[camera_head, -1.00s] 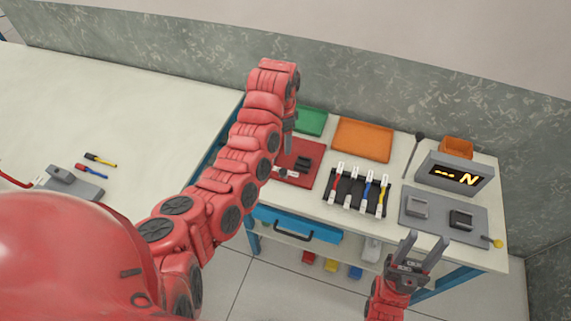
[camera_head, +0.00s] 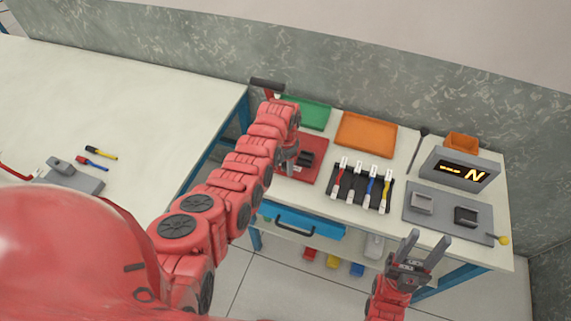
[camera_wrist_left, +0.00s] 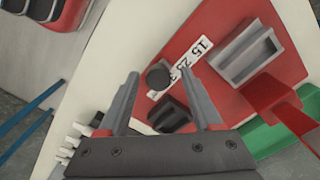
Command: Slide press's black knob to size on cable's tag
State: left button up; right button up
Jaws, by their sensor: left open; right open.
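The press is a red board (camera_head: 318,179) on the right-hand table. In the left wrist view its round black knob (camera_wrist_left: 158,77) sits beside a white number strip (camera_wrist_left: 167,81); 15 and 25 are readable, the rest is partly hidden. My left gripper (camera_wrist_left: 159,74) is open, its fingertips on either side of the knob in the picture; I cannot tell whether they touch it. In the head view the left gripper (camera_head: 288,163) is partly hidden by its arm. Tagged cables (camera_head: 371,188) stand in a black rack; their tags are too small to read. My right gripper (camera_head: 424,250) is open and empty.
On the board are a grey slotted block (camera_wrist_left: 243,55) and a dark block (camera_wrist_left: 170,115). Behind are a green tray (camera_head: 315,116) and an orange tray (camera_head: 365,137). A blue drawer (camera_head: 300,222) is below.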

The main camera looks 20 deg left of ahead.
pick_arm(q)
jog(key=shift+s+f, duration=0.1)
jog(key=shift+f, duration=0.45)
grip_shut()
dwell(1.2)
